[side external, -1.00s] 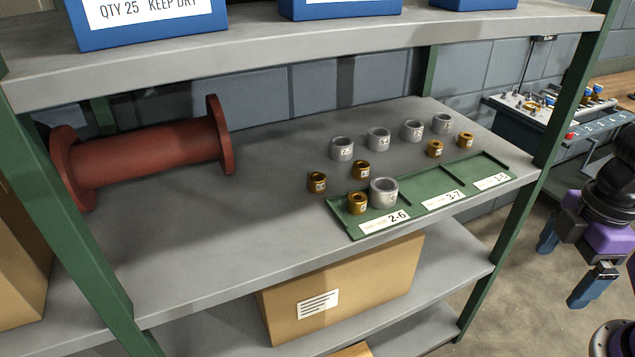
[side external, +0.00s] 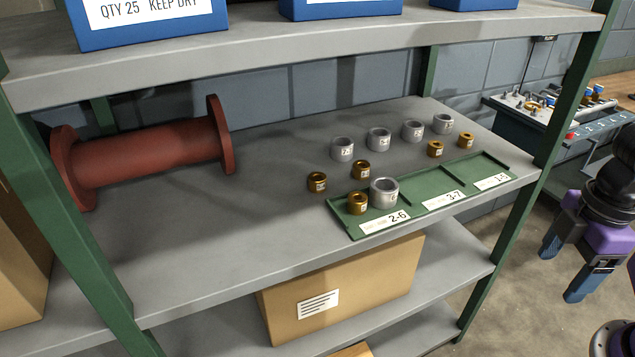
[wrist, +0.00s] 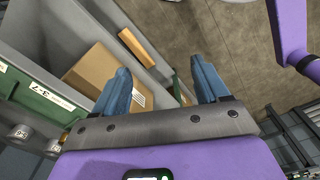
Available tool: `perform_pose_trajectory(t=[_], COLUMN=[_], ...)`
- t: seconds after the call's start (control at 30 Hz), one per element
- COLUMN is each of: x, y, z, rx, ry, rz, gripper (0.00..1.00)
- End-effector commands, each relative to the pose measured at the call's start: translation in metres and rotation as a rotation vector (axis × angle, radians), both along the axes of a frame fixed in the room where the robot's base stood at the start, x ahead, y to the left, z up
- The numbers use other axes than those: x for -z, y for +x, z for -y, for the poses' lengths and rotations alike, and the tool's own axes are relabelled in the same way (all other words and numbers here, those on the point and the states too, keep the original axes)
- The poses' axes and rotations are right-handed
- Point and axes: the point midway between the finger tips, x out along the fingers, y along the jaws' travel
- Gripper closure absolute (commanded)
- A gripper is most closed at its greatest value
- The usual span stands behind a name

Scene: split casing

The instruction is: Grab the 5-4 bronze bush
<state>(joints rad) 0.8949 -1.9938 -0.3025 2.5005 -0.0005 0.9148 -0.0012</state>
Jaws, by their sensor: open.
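Several small bronze bushes stand on the middle shelf in the side external view: two left of or behind the tray (side external: 317,181) (side external: 361,169), two at the back right (side external: 435,149) (side external: 466,140), and one in the tray's 2-6 compartment (side external: 357,203). Their markings are too small to read, so I cannot tell which is 5-4. A larger grey ring (side external: 384,191) stands beside the bronze bush in that compartment. My gripper (side external: 562,270) is open and empty, off the shelf at the far right. Its two blue fingers also show in the wrist view (wrist: 160,85).
The green tray (side external: 408,205) has compartments labelled 2-6, 3-7 and 1-5; the last two look empty. Several grey rings (side external: 378,139) stand behind it. A red flanged pipe (side external: 150,153) lies at left. A green post (side external: 515,210) and the upper shelf (side external: 300,50) bound the space.

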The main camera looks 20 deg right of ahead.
Motion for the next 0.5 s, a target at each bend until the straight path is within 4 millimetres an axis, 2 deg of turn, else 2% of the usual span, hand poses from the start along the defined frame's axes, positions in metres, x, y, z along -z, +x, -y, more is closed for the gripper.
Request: perform_pose_trajectory(t=[0.07,0.17,0.27,0.5], x=[-0.001,-0.002,-0.004,-0.004], y=[0.007,0.028,0.062,0.155], z=[-0.004,-0.016,-0.036,-0.096], rx=[-0.022,-0.094,-0.211,-0.525], ry=[-0.016,-0.065,-0.152,-0.414], rz=[0.009,0.038,0.082,0.183], gripper=[0.26,0.26,0.26,0.26])
